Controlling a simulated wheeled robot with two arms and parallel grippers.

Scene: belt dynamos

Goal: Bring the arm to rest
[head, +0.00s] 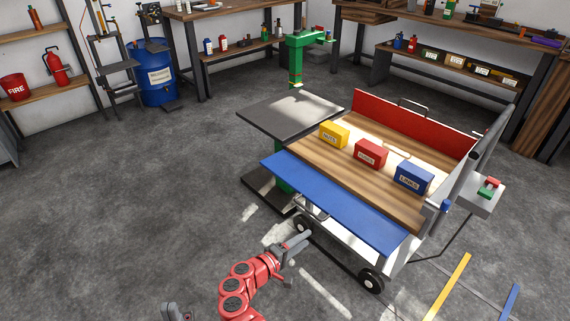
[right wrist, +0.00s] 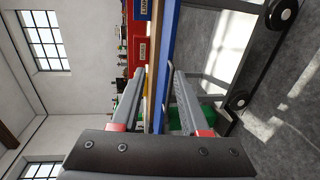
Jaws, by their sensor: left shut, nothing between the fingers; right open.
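My right arm, red with a grey gripper (head: 303,239), reaches up from the bottom middle of the head view to the near left side of a cart. In the right wrist view, the right gripper (right wrist: 158,72) is open, its two grey fingers apart. The cart's blue side panel shows in the gap beyond them; I see nothing gripped. Whether a finger touches the cart I cannot tell. My left gripper (head: 174,312) is at the bottom edge of the head view, away from the cart, partly cut off and shut with nothing held.
The wheeled cart (head: 360,185) carries a yellow box (head: 333,135), a red box (head: 371,153) and a blue box (head: 413,177). A dark lift table (head: 290,108) on a green post stands beside it. Benches line the back walls. The floor at left is clear.

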